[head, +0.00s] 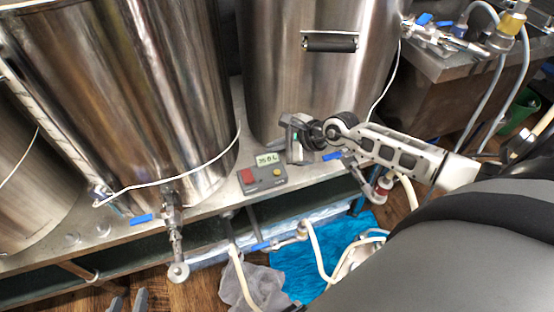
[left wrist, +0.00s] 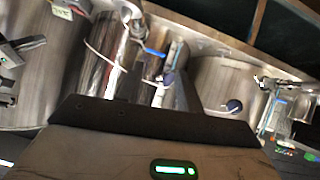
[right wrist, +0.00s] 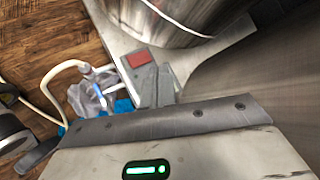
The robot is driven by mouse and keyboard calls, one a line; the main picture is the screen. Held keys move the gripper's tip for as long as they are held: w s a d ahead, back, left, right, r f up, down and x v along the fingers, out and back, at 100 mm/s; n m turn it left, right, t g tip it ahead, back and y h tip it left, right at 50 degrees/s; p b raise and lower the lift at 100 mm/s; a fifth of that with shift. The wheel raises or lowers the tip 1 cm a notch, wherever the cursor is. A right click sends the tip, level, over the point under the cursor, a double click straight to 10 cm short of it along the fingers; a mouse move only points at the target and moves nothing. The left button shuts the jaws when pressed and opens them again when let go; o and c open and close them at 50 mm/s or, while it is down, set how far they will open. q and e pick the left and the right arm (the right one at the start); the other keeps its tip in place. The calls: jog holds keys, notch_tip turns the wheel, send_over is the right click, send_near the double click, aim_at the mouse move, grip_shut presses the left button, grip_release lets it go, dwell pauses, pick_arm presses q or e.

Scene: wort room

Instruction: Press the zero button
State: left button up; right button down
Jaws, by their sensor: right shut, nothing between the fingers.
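A small grey control box (head: 262,185) sits on the steel bench, with a large red button (head: 246,176), a round yellow button (head: 277,172) and a raised display (head: 268,160). I cannot read which button is marked zero. In the right wrist view the red button (right wrist: 138,59) shows just past the fingertips. My right gripper (head: 289,124) is shut and empty, just right of the box and above the bench; no contact is visible. My left gripper (head: 129,300) shows only as two separated fingertips at the bottom edge, open and empty, far from the box.
Large steel kettles (head: 125,90) (head: 315,85) stand close behind and left of the box. A valve with a blue handle (head: 142,219) juts out in front. Hoses and a blue sheet (head: 300,270) lie below the bench. A sink (head: 450,65) is at the right.

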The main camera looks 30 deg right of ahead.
aim_at(277, 172)
pick_arm(q)
jog(key=shift+s, duration=0.1)
pick_arm(e)
jog(key=shift+w+d+f+n+h, duration=0.1)
jog(key=shift+d+n+h, duration=0.15)
jog(key=shift+d, duration=0.25)
jog(key=shift+w+d+f+n+h, duration=0.15)
jog(key=shift+d+n, duration=0.1)
jog(key=shift+d, duration=0.25)
